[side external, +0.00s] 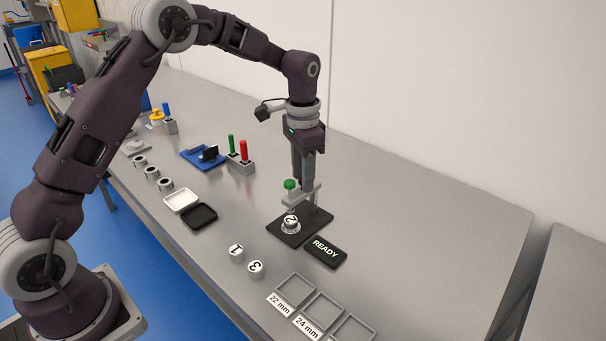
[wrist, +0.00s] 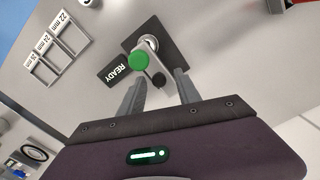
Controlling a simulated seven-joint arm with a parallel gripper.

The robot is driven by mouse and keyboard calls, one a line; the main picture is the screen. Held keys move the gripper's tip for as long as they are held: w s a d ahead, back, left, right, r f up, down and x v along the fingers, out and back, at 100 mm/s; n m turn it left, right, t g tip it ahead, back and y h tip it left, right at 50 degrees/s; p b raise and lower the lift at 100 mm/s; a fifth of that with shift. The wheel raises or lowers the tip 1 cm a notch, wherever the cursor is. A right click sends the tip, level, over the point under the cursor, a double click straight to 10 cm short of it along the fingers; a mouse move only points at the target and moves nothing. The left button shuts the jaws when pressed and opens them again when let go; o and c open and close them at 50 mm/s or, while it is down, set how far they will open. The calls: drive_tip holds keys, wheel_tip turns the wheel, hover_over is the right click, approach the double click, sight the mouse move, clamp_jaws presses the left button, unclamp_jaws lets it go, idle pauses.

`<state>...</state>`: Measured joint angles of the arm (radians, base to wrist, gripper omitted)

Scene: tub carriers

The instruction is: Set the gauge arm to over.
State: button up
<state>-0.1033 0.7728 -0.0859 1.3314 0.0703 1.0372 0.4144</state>
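The gauge has a dark base plate (side external: 284,232), a post, and a grey gauge arm (side external: 298,199) with a green knob (side external: 290,184). A round piece marked 2 (side external: 291,222) sits on the plate below the arm. A black sign reading READY (side external: 324,251) lies beside the plate. My gripper (side external: 305,180) points down at the gauge arm. In the wrist view its fingers (wrist: 160,77) are apart, with the grey arm (wrist: 158,82) showing between them and the green knob (wrist: 138,61) just beyond. I cannot tell whether the fingers touch the gauge.
Two round pieces marked 1 (side external: 236,252) and 3 (side external: 255,269) stand in front. Grey open trays labelled 22 mm and 24 mm (side external: 322,306) lie at the front right. Red and green posts (side external: 243,151) and white and black trays (side external: 182,199) are left. The table at right is clear.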

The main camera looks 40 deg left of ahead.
wheel_tip(320, 180, up, 7)
drive_tip(key=shift+f, duration=0.1)
drive_tip(key=shift+s+r, duration=0.15)
drive_tip(key=shift+r, duration=0.2)
drive_tip(key=s+d+r+n+t, duration=0.1)
drive_tip(key=s+r+t, duration=0.1)
drive_tip(key=s+r, duration=0.5)
drive_tip(key=s+d+r+n+t, duration=0.1)
drive_tip(key=s+r, duration=0.4)
drive_tip(key=s, duration=0.5)
drive_tip(key=s+f+n+t, duration=0.2)
drive_tip(key=s+f, duration=0.2)
drive_tip(key=s, duration=1.2)
drive_tip(key=shift+d+n+t, duration=0.3)
drive_tip(key=shift+d, duration=0.05)
